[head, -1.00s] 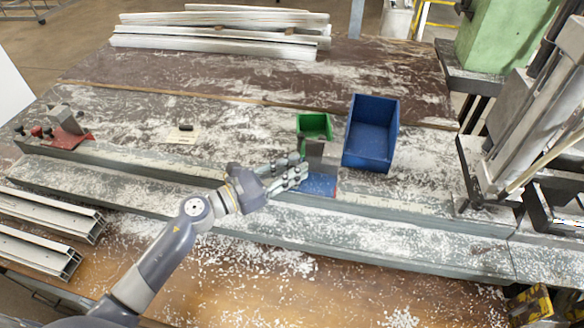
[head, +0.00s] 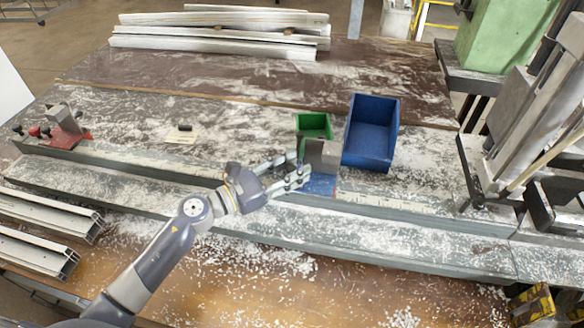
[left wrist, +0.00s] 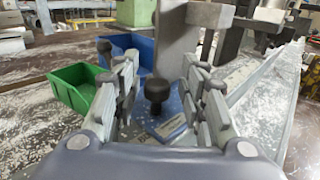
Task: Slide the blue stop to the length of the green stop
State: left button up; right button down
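The blue stop (head: 322,184) sits on the long rail near the middle of the bench. It has a blue base and a grey upright block. In the left wrist view, the blue stop (left wrist: 170,122) carries a black knob (left wrist: 157,88). My left gripper (head: 303,168) is at the stop's left side. In the left wrist view its fingers are apart, one on each side of the knob, with visible gaps. I see no green stop; a stop with a red base (head: 68,138) stands at the rail's left end. My right gripper is not in view.
A small green bin (head: 314,120) and a larger blue bin (head: 371,135) stand just behind the stop. A small card (head: 182,135) lies behind the rail. Metal profiles (head: 215,42) lie at the back. A machine (head: 520,130) stands at right. White chips cover the bench.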

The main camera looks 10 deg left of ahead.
pick_arm(q)
jog(key=v, duration=1.2)
